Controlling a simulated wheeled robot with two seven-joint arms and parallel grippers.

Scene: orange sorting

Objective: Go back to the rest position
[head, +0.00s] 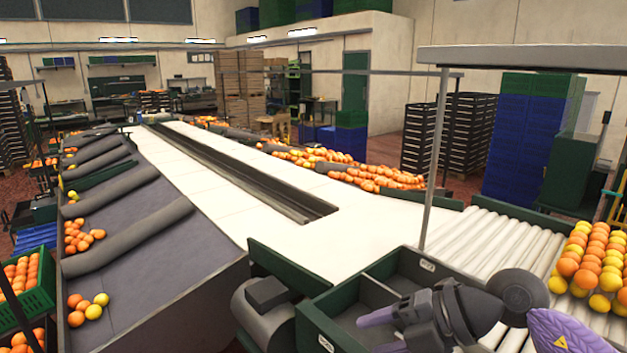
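My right gripper (376,333) shows at the lower right, its arm coming in from the right edge. Its two purple fingers point left and stand apart, with nothing seen between them. It is in front of or above the dark green divided bin (330,310); how high above it I cannot tell. The lower finger is near the bottom edge of the picture. My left gripper is out of view.
Oranges and yellow fruit (597,265) lie on the white roller conveyor (490,240) at right. A grey metal post (435,160) rises behind the bin. The long white belt (300,245) is bare nearby. Green crates of oranges (36,300) stand at left.

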